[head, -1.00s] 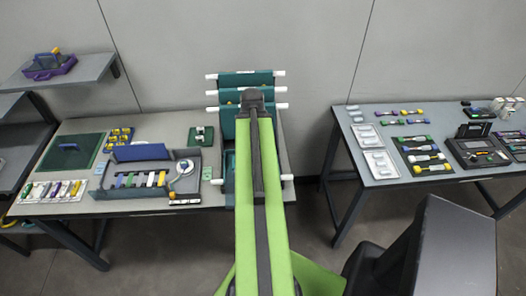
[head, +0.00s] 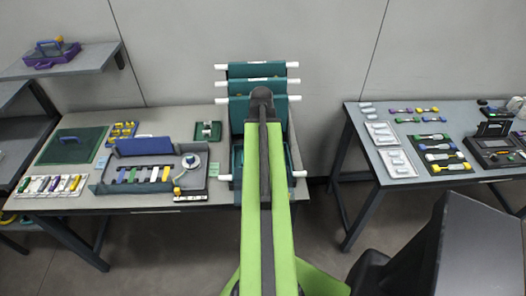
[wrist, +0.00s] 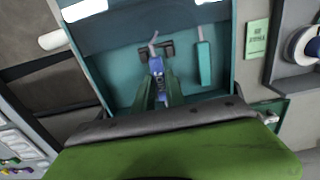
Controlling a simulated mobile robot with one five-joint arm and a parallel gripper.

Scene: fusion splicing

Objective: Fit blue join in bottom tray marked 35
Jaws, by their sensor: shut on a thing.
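My gripper (wrist: 160,92) shows in the wrist view, its green fingers shut on a small blue join (wrist: 155,66). It holds the join over the teal floor of the bottom tray (wrist: 110,70). A dark clip-like holder (wrist: 168,48) lies close to the join's far end. I cannot tell whether the join touches it or the floor. In the head view, the teal trays (head: 255,70) stand stacked with white rods at their sides. The bottom tray (head: 237,165) is partly hidden behind my arm, which also hides my gripper there. I cannot read the number 35.
A teal bar (wrist: 205,62) lies in the tray beside the holder. A grey caddy (head: 105,180) with coloured strips and a white spool (head: 190,162) stands left of the trays. A second table (head: 365,185) with tools stands at right, across a gap.

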